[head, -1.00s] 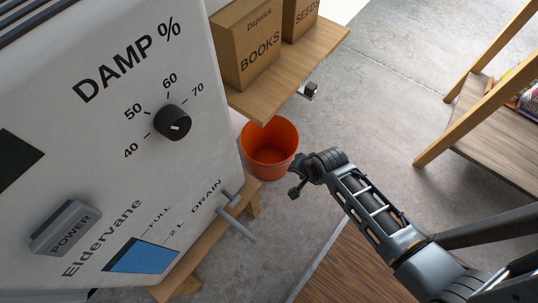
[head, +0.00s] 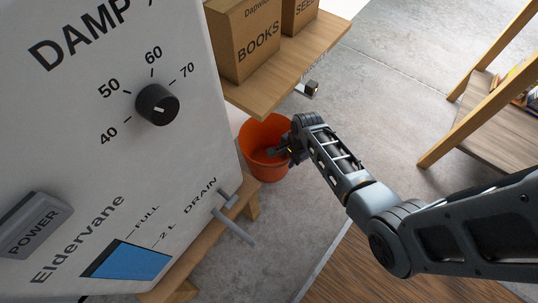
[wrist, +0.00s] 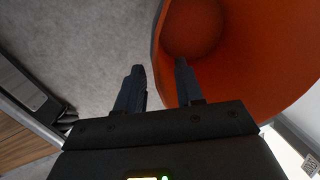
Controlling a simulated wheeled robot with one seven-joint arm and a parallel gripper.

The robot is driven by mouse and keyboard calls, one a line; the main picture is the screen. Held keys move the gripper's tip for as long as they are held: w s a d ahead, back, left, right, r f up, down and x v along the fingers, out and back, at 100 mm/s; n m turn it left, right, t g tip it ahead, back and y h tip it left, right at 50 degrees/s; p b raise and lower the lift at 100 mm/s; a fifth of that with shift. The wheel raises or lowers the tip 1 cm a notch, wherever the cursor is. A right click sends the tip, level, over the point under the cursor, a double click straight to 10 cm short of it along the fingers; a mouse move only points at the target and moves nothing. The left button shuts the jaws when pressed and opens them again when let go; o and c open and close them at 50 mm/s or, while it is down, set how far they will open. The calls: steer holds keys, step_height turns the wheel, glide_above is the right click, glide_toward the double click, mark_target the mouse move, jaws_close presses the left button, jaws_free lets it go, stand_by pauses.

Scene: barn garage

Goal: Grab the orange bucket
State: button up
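The orange bucket (head: 254,134) stands upright on the concrete floor, under the wooden shelf's near end and beyond the white machine. My gripper (head: 279,150) is at the bucket's right side in the head view, overlapping its opening. In the wrist view the bucket (wrist: 265,60) fills the right side, and my gripper (wrist: 160,70) is open. Its left finger is over the floor outside the bucket and its right finger is over the inside. The rim runs between the two fingers. I cannot tell how deep the fingers reach or whether they touch it.
The white machine (head: 120,160) with a dial and drain tap stands close on the left, on a wooden stand (head: 250,209). A wooden shelf (head: 290,70) with cardboard boxes (head: 244,42) overhangs behind the bucket. Concrete floor (head: 390,90) is clear to the right, before a wooden rack (head: 462,147).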

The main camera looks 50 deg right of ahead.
mark_target(286, 162)
steer(key=f, duration=0.1)
steer(key=f+b, duration=0.1)
steer(key=f, duration=0.1)
steer(key=shift+w+a+f+b, duration=0.25)
steer(key=shift+w+f+b, duration=0.05)
steer(key=shift+f+b, duration=0.1)
steer(key=shift+r, duration=0.1)
jaws_close()
steer(key=shift+r, duration=0.1)
stand_by(0.9)
